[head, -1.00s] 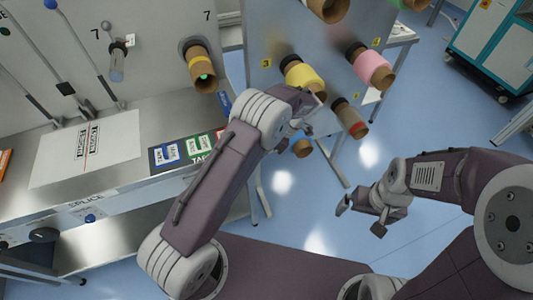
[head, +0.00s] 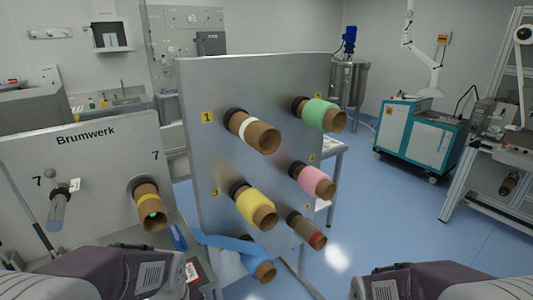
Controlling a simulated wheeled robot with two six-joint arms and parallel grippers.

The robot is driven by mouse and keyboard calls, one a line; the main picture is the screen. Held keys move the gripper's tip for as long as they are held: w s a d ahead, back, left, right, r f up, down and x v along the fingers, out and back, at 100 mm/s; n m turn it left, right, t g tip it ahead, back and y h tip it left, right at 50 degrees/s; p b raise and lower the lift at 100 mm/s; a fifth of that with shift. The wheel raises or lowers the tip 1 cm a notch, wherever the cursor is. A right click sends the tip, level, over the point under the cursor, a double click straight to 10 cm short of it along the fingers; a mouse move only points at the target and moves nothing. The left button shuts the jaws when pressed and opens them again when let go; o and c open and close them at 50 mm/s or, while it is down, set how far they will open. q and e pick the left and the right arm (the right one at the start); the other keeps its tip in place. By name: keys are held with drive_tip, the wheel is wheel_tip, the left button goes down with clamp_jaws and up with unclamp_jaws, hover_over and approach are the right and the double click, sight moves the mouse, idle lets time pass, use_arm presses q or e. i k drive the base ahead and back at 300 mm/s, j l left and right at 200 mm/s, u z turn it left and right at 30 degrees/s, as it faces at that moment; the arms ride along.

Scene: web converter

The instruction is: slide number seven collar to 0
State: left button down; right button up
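The Brumwerk machine panel (head: 95,165) stands at the left and carries two marks "7". Under the left "7" a grey cylindrical piece (head: 58,210) sticks out and hangs downward, with a small white tag (head: 75,185) beside its top. I cannot make out a separate collar or a 0 mark on it. Only links of my two arms show along the bottom edge. Both grippers are out of view.
A grey upright panel (head: 215,130) in the middle holds several protruding rolls, including yellow (head: 250,205), pink (head: 315,181) and green (head: 320,114). Blue film (head: 225,243) runs to a low roll. A teal cabinet (head: 418,135) stands back right. Blue floor (head: 385,215) is open at right.

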sight(51, 173)
drive_tip(key=u, duration=1.6)
